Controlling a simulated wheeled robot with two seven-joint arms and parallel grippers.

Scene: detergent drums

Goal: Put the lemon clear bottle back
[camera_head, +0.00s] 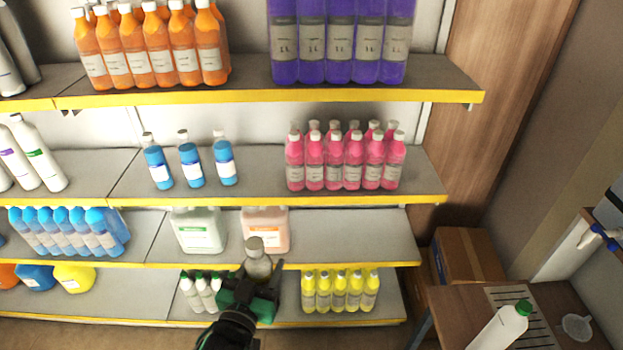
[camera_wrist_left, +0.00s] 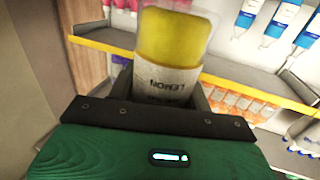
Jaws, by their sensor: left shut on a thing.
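The lemon clear bottle (camera_head: 257,265) is between the fingers of my left gripper (camera_head: 252,282), in front of the lower shelves in the head view. Its grey cap points up and its upper part looks clear. In the left wrist view the bottle (camera_wrist_left: 172,42) shows yellow contents and a pale label reading LEMON upside down. The left gripper (camera_wrist_left: 160,88) is shut on it there. Several yellow bottles (camera_head: 340,293) with pale labels stand in rows on the bottom shelf, right of the gripper. My right gripper is not in view.
White green-capped bottles (camera_head: 200,293) stand left of the gripper on the bottom shelf (camera_head: 392,305). Large green-labelled (camera_head: 198,232) and peach (camera_head: 266,222) jugs stand on the shelf above, with free room to their right. A side table (camera_head: 455,310) bears a white bottle (camera_head: 500,328).

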